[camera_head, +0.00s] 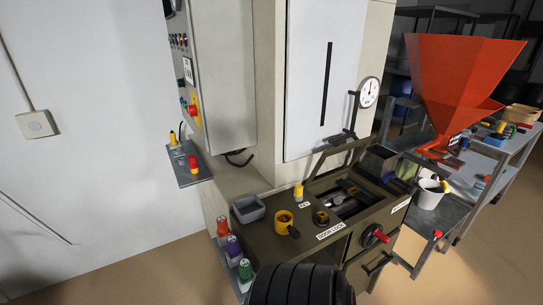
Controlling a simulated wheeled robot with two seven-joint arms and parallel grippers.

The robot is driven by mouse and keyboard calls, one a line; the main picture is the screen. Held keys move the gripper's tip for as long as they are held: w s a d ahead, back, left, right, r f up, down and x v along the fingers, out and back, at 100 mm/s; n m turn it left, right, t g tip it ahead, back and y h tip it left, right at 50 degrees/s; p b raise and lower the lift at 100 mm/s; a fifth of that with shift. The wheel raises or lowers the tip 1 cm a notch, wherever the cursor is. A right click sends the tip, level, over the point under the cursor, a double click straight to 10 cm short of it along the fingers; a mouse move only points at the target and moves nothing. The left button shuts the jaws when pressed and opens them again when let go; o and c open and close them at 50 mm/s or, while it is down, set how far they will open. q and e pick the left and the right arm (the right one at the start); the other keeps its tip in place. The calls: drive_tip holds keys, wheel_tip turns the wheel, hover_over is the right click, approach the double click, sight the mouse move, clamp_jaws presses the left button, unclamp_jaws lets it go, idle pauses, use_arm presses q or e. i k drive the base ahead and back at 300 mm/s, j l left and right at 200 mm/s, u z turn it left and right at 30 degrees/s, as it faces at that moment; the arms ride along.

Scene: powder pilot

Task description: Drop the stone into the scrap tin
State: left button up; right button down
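I cannot make out a stone for sure; small dark items (350,187) lie in the open recess of the dark machine bench, too small to name. No container is readably marked as the scrap tin. A small grey open tin (249,209) sits on the left end of the bench, and its inside looks empty. A dark square open box (379,161) stands at the bench's back right. Neither of my grippers shows in this view.
The bench (272,236) carries a yellow ring-shaped part (283,219) and a raised lid (340,158). A white bucket (430,194) stands right, below an orange hopper (455,85). The floor at lower left is clear.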

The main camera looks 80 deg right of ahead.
sight(338, 200)
drive_tip(key=i+j+z, duration=0.25)
drive_tip(key=i, duration=0.15)
drive_tip(key=i+j+z, duration=0.25)
drive_tip(key=i+l+z, duration=0.1)
drive_tip(key=z, duration=0.35)
drive_tip(key=i+z, duration=0.25)
drive_tip(key=z, duration=0.25)
drive_tip(key=i+z, duration=0.2)
drive_tip(key=z, duration=0.25)
drive_tip(key=i+j+z, duration=0.15)
drive_tip(key=z, duration=0.35)
drive_tip(key=i+j+z, duration=0.2)
drive_tip(key=z, duration=0.25)
drive_tip(key=i+j+z, duration=0.15)
drive_tip(key=z, duration=0.3)
drive_tip(key=i+j+z, duration=0.2)
drive_tip(key=z, duration=0.2)
drive_tip(key=i+j+z, duration=0.15)
drive_tip(key=j+z, duration=0.25)
drive_tip(key=i+j+z, duration=0.15)
drive_tip(key=j+z, duration=0.15)
drive_tip(key=z, duration=0.15)
